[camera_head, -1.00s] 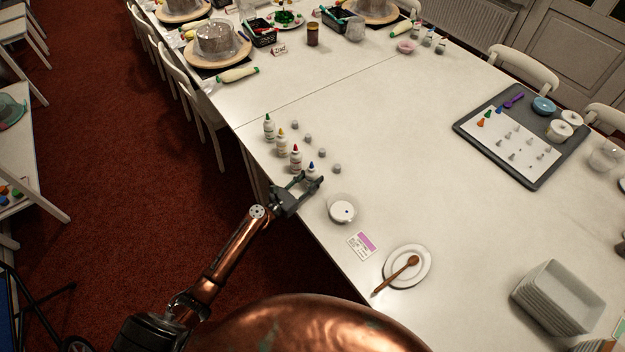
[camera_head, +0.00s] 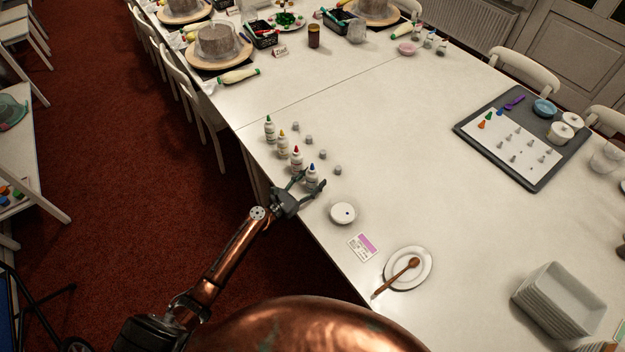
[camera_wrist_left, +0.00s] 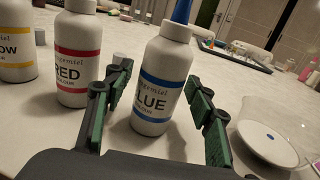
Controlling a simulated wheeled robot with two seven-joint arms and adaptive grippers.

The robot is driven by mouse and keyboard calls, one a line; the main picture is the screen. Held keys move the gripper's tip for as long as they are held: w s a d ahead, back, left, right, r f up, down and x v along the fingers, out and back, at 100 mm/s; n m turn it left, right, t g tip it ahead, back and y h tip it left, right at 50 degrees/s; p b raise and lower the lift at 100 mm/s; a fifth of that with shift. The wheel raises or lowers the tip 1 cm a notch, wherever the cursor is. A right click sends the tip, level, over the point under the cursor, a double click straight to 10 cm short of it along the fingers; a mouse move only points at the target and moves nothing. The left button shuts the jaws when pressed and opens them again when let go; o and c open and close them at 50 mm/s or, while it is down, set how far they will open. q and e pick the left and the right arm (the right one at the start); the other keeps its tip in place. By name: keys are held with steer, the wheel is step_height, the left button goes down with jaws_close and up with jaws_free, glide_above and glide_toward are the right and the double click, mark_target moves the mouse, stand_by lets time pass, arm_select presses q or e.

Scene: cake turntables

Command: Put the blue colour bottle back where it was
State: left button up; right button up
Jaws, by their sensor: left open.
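The blue colour bottle (camera_head: 312,174) stands upright on the white table at the near end of a row of colour bottles. In the left wrist view the blue bottle (camera_wrist_left: 160,85) shows its blue band, the letters "LUE" and a blue tip cut off by the top edge. My left gripper (camera_head: 309,184) is open at the bottle. In the left wrist view my left gripper's fingers (camera_wrist_left: 160,112) stand on both sides of the bottle, with a gap visible on the right. My right gripper is in neither view.
The red bottle (camera_head: 296,158), yellow bottle (camera_head: 282,145) and green-topped bottle (camera_head: 269,128) stand in the row beyond. Small grey caps (camera_head: 338,170) lie to their right. The table's middle is clear.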

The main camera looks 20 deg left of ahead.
arm_select(q)
steer(key=v, duration=1.2)
